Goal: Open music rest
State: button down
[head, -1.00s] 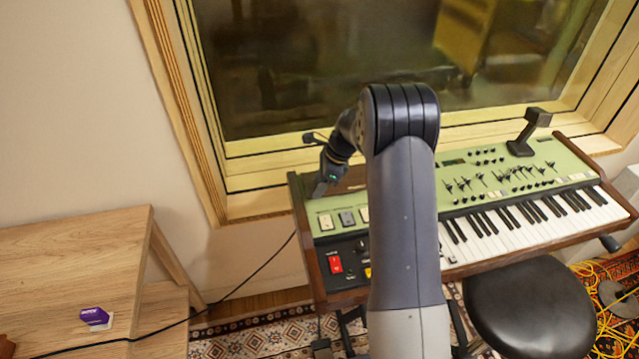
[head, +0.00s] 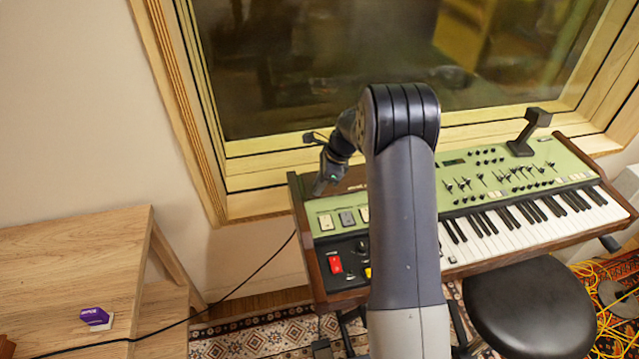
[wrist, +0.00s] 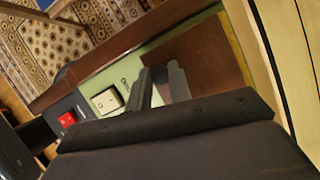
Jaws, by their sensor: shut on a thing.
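The music rest is a dark brown flat panel (wrist: 205,55) at the back left of a green-topped keyboard (head: 490,168). In the head view only a narrow part of the panel (head: 352,177) shows, beside my arm. My gripper (head: 319,187) is at the panel's left end, above the back left corner of the keyboard. In the wrist view its two dark fingers (wrist: 164,84) are close together at the panel's edge, shut on it. The exact contact is partly hidden by the fingers. The panel's tilt is hard to tell.
A window with a wooden frame (head: 240,178) stands right behind the keyboard. A black stool (head: 530,305) is in front.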

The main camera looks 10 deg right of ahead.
jog(key=shift+w+r, duration=0.2)
jog(key=shift+r, duration=0.15)
